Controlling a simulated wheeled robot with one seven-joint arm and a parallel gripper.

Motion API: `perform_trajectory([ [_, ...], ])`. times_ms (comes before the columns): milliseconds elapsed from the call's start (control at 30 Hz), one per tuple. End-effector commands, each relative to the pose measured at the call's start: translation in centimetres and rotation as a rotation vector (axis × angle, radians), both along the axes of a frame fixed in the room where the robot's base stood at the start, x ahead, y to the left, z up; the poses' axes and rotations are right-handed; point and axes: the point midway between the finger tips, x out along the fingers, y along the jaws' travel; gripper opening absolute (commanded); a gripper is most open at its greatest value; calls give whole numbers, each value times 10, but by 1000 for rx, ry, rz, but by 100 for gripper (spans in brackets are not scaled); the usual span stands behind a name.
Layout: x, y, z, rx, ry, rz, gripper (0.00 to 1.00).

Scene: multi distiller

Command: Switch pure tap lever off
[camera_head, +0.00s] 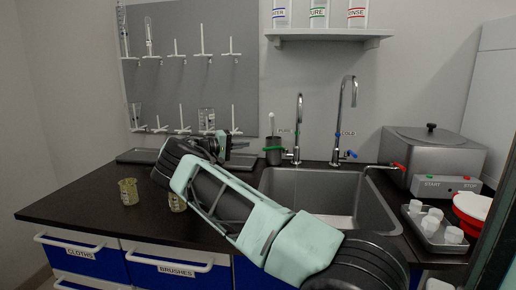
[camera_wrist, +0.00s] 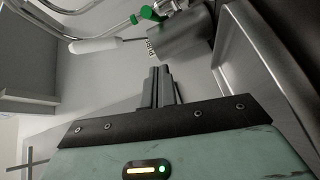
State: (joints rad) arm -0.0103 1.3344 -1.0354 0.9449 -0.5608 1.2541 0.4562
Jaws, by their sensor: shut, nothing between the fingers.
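The pure tap (camera_head: 299,125) stands behind the sink, a tall chrome spout beside a "PURE" label. Its green lever (camera_head: 276,149) points out to the left, close to a dark cup. My gripper (camera_head: 246,145) is to the left of the cup and lever, apart from the lever. In the wrist view my gripper's fingers (camera_wrist: 161,70) are together and empty, pointing toward the cup and tap.
The dark cup (camera_head: 273,158) holds a white-handled brush (camera_head: 271,124) near the lever. The cold tap (camera_head: 350,115) with its blue lever (camera_head: 350,154) stands to the right. The sink (camera_head: 283,186) is in front. Glass beakers (camera_head: 128,191) stand on the dark counter. A peg board (camera_head: 190,90) hangs behind.

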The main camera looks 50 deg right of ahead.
Motion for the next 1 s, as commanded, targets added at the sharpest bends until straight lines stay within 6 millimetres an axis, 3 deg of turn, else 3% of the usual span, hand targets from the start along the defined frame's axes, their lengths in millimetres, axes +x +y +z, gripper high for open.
perform_trajectory([
  [200, -22, -36, -2, 1, 1, -1, 0],
  [567, -52, -26, -8, 0, 1, 1, 0],
  [1000, -56, -25, -10, 1, 0, 1, 0],
])
